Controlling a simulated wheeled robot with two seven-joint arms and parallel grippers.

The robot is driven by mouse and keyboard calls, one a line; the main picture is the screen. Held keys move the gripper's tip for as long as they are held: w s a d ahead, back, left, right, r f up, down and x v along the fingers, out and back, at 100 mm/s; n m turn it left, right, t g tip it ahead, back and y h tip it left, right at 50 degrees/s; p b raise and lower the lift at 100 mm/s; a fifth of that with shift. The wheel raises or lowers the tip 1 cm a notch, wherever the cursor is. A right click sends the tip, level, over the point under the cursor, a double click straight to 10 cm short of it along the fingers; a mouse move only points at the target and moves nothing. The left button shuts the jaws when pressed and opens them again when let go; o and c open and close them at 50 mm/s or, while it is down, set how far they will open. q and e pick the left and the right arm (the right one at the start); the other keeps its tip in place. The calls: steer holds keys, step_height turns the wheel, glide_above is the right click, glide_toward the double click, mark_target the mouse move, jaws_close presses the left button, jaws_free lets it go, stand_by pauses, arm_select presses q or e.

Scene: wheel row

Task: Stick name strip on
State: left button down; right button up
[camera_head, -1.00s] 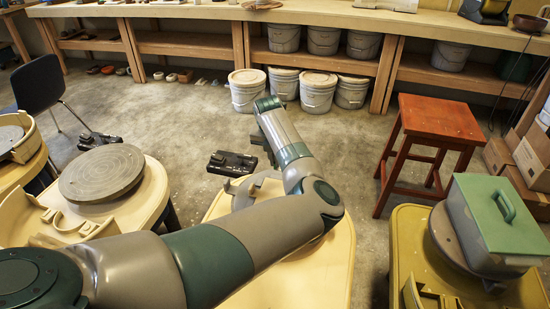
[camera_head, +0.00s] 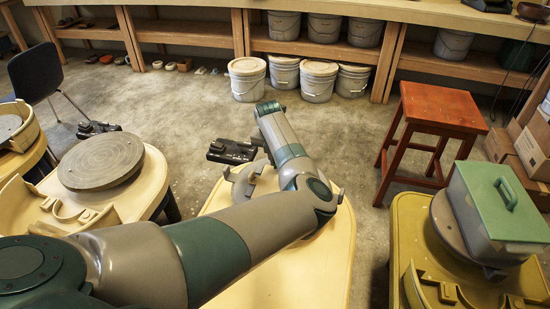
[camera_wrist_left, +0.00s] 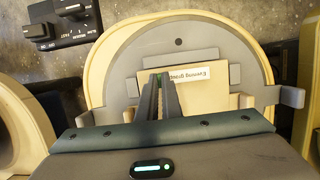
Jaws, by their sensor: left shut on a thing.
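In the left wrist view my left gripper (camera_wrist_left: 158,97) is shut, its two dark fingers close together. A small white name strip (camera_wrist_left: 188,76) with dark lettering, upside down in the picture, shows right beside the fingertips. It lies in front of or against a flat cream panel (camera_wrist_left: 218,92); I cannot tell whether it touches. The panel sits over a grey rounded part (camera_wrist_left: 118,62) of the middle wheel. In the head view my forearm covers much of this wheel's cream table (camera_head: 325,265) and hides my left gripper and the strip. My right gripper is not in view.
Another wheel with a grey disc (camera_head: 101,162) stands at the left. A yellow wheel table (camera_head: 409,222) carrying a green-lidded box (camera_head: 497,208) stands at the right. A black pedal (camera_head: 231,151) lies on the floor beside the middle wheel. A red stool (camera_head: 440,108) stands beyond.

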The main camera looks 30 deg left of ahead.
arm_select(q)
steer(key=shift+f, duration=0.1)
stand_by(0.5)
steer(key=shift+f, duration=0.25)
steer(key=shift+f, duration=0.15)
steer(key=shift+f, duration=0.1)
stand_by(0.6)
steer(key=c, duration=1.9)
jaws_free()
steer(key=shift+o, duration=0.2)
